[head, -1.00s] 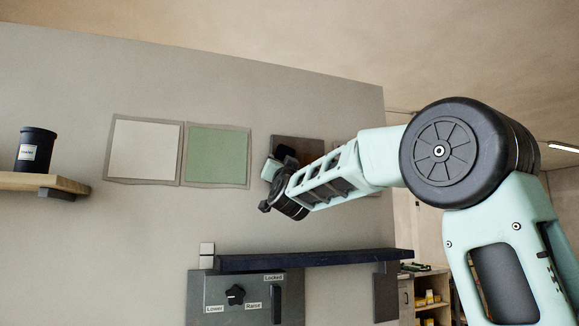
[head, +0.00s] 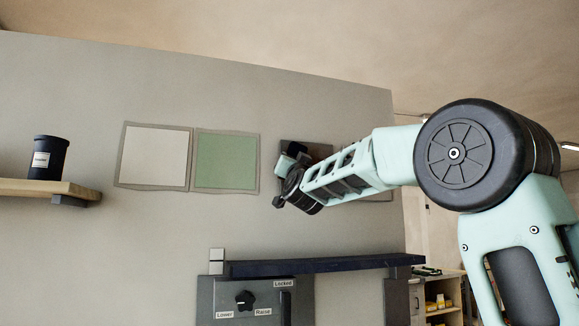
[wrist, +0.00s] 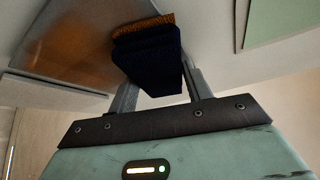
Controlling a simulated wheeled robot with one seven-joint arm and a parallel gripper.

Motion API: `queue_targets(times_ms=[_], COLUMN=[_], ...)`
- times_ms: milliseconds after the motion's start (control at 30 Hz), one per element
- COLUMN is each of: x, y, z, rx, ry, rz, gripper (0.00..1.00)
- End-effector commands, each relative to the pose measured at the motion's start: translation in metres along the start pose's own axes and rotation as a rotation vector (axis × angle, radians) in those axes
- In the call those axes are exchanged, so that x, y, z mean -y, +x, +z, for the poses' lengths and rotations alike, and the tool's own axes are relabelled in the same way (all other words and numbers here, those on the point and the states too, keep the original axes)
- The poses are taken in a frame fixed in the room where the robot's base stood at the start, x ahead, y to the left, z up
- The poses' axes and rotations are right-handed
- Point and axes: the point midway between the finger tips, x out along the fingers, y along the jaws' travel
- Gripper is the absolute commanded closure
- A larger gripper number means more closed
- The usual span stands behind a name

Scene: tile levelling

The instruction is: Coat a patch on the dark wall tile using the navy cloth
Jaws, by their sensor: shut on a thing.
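The dark wall tile (head: 320,151) is on the grey wall, right of the green tile, and my arm covers much of it. In the wrist view the dark tile (wrist: 75,45) has a brownish sheen and fills the upper left. My gripper (wrist: 157,75) is shut on the folded navy cloth (wrist: 150,62), which has an orange-brown strip along its far edge. The cloth is at or very near the tile's face; I cannot tell if they touch. In the head view my gripper (head: 291,165) is at the tile's left part, its fingers mostly hidden.
A white tile (head: 155,157) and a green tile (head: 226,161) are to the left. A black labelled canister (head: 48,158) stands on a wooden shelf (head: 40,188). Below are a dark ledge (head: 310,266) and a panel with a knob (head: 244,299). The wall between them is clear.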

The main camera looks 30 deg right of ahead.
Motion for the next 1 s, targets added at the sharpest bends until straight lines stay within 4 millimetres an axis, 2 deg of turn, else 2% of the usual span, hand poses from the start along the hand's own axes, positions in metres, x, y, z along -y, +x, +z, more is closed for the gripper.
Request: queue_targets(times_ms=[100,367,733,1000], x=[-0.012,-0.02,-0.049,-0.061], y=[0.001,0.004,0.008,0.011], z=[-0.001,-0.004,-0.011,-0.014], rx=[-0.002,-0.001,-0.001,0.0], ry=[-0.001,0.0,-0.002,-0.001], rz=[0.001,0.001,0.002,0.002], gripper=[0.69,0.69,0.69,0.69])
